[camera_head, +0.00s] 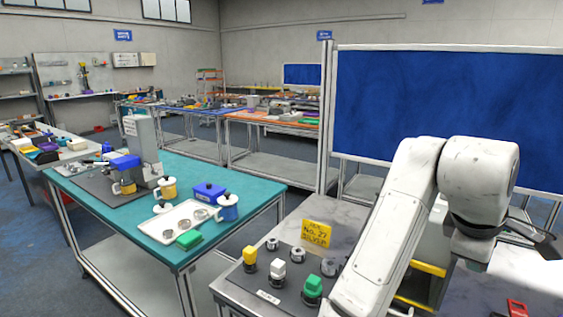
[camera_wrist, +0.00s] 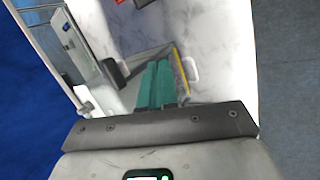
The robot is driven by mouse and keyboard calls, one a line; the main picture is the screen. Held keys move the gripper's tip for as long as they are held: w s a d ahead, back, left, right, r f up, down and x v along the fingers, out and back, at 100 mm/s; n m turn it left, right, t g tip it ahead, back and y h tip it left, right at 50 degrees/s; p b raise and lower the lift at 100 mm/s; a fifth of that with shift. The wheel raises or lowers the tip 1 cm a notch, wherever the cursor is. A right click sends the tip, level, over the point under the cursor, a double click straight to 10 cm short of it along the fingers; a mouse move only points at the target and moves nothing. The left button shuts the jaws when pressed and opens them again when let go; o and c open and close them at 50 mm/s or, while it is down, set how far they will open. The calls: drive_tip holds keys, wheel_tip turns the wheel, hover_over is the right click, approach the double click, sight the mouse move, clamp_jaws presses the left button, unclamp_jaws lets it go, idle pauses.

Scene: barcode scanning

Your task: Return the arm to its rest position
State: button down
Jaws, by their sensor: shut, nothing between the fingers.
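My arm (camera_head: 395,225) rises at the right of the head view, bent at the top, with its outer part hanging down over the right-hand workbench. My gripper (camera_wrist: 158,68) shows in the wrist view as two teal fingers side by side, shut with nothing between them. In the head view its fingertips are hidden or out of frame. The wrist view looks down on a pale marbled surface (camera_wrist: 215,55), and a grey machine with a small screen (camera_wrist: 68,38) stands to the left of the fingers.
A blue panel (camera_head: 450,100) stands behind my arm. The near bench holds a yellow sign (camera_head: 316,233) and several colored-knob parts (camera_head: 313,287). A teal table (camera_head: 255,185) at left carries a white tray (camera_head: 165,228) and a blue box (camera_head: 209,191). A red object (camera_head: 517,308) lies at lower right.

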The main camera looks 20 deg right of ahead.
wheel_tip(320, 180, down, 11)
drive_tip(key=w+m+t+h, duration=0.2)
drive_tip(key=t, duration=0.2)
drive_tip(key=s+a+f+y, duration=0.1)
drive_tip(key=a+f, duration=0.2)
drive_tip(key=s+a+f+y, duration=0.1)
drive_tip(key=a+f, duration=0.2)
drive_tip(key=f, duration=0.1)
drive_tip(key=s+a+f+y, duration=0.1)
drive_tip(key=a+f, duration=0.1)
drive_tip(key=f, duration=0.2)
drive_tip(key=shift+s+a+f+m+t+y, duration=0.15)
drive_tip(key=shift+s+a+m+t+y, duration=0.1)
drive_tip(key=shift+a+m+t+y, duration=0.15)
drive_tip(key=s+a+f+m+y, duration=0.2)
drive_tip(key=s+a+f+y, duration=0.2)
drive_tip(key=s+a+f, duration=0.5)
drive_tip(key=s+f+g, duration=0.4)
drive_tip(key=s, duration=0.4)
drive_tip(key=shift+s+d+f+m+g, duration=0.2)
drive_tip(key=shift+d+f+m+g, duration=0.1)
drive_tip(key=shift+f+g, duration=0.1)
drive_tip(key=shift+r, duration=0.1)
